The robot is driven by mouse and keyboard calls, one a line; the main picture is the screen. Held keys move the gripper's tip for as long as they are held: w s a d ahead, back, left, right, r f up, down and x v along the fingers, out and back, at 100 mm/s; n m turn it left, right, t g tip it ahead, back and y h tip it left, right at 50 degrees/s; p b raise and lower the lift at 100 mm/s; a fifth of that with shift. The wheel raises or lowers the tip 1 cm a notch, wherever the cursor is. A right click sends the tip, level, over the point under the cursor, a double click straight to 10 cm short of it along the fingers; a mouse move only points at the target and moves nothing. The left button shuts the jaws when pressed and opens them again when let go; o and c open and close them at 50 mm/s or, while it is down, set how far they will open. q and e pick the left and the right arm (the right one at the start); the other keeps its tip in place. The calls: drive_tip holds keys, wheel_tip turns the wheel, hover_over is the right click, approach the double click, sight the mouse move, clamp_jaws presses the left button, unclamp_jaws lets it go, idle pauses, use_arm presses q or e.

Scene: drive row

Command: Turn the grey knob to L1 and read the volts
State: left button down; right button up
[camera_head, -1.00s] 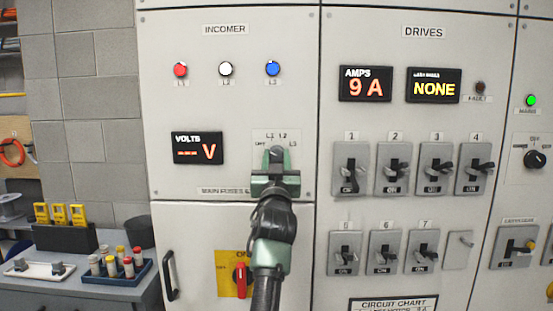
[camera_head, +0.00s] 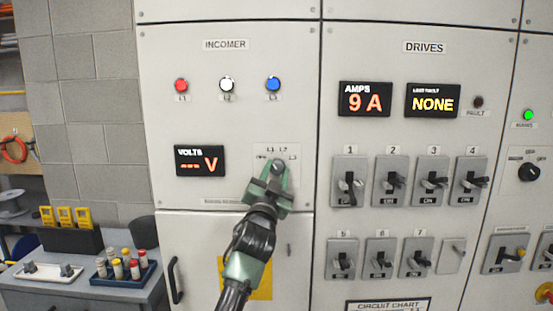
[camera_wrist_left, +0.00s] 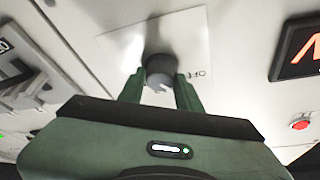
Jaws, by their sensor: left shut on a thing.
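The grey knob (camera_head: 277,168) sits on a white plate (camera_head: 290,150) on the incomer panel, with OFF, L1, L2 and L3 marked around it. My left gripper (camera_head: 277,178) is shut on the knob, its green fingers on either side. The wrist view also shows the knob (camera_wrist_left: 160,72) between the fingers (camera_wrist_left: 160,90), with the OFF label beside it. I cannot tell for sure which mark the knob points to. The volts display (camera_head: 200,160) shows orange dashes and a V, with no number. My right gripper is not in view.
Red (camera_head: 181,86), white (camera_head: 227,85) and blue (camera_head: 273,85) lamps sit above the display. The drives panel to the right has several switches and an amps display (camera_head: 365,99) reading 9 A. A bench (camera_head: 90,290) with fuses stands at lower left.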

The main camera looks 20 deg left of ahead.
use_arm(q)
drive_tip(key=shift+a+m+h+p, duration=0.15)
drive_tip(key=shift+m+h+p, duration=0.55)
drive_tip(key=shift+m+p, duration=0.85)
drive_tip(key=shift+m, duration=0.25)
drive_tip(key=c, duration=1.3)
unclamp_jaws()
drive_tip(key=o, duration=0.3)
drive_tip(key=shift+w, duration=0.1)
drive_tip(key=shift+w+f, duration=0.1)
drive_tip(key=shift+f, duration=0.05)
